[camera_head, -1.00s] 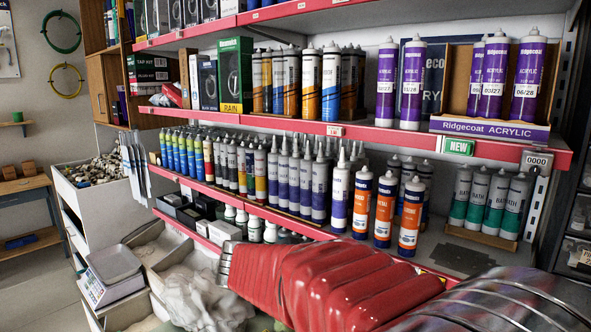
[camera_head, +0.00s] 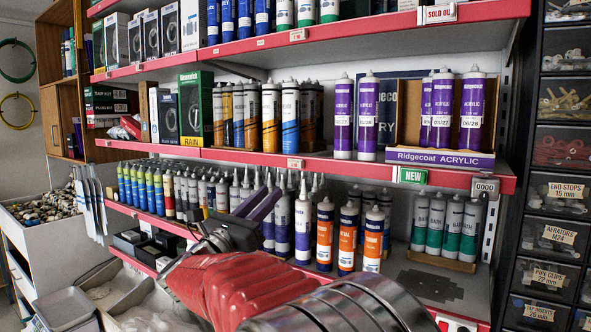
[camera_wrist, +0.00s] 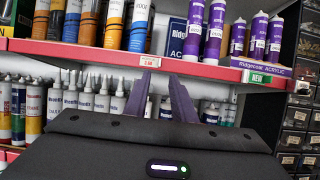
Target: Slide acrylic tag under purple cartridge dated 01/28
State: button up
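Purple Ridgecoat acrylic cartridges stand at the right of the middle shelf: a pair on the bare shelf, with a left one (camera_head: 342,118) and a right one (camera_head: 367,118), and several in a display box. In the box, the front cartridges read 03/27 (camera_head: 441,113) and 06/28 (camera_head: 472,113). I cannot read 01/28 on any. A white tag (camera_head: 294,163) and a "0000" tag (camera_head: 485,186) sit on the red rail; which is the acrylic tag I cannot tell. My gripper (camera_head: 265,197) is open, its purple fingers apart and empty, below the rail; the fingers also show in the wrist view (camera_wrist: 160,98).
The display box has a purple "Ridgecoat ACRYLIC" front (camera_head: 440,158). A green NEW sign (camera_head: 411,175) hangs on the rail. Orange-labelled cartridges (camera_head: 347,238) and white-nozzled tubes crowd the lower shelf near my gripper. Small-parts drawers (camera_head: 560,190) stand at right.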

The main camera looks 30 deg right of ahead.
aim_at(300, 164)
jog(key=shift+d, duration=0.1)
jog(key=x, duration=1.3)
jog(key=shift+w+d, duration=0.15)
jog(key=shift+d, duration=0.15)
jog(key=shift+c, duration=0.5)
grip_shut()
dwell(0.8)
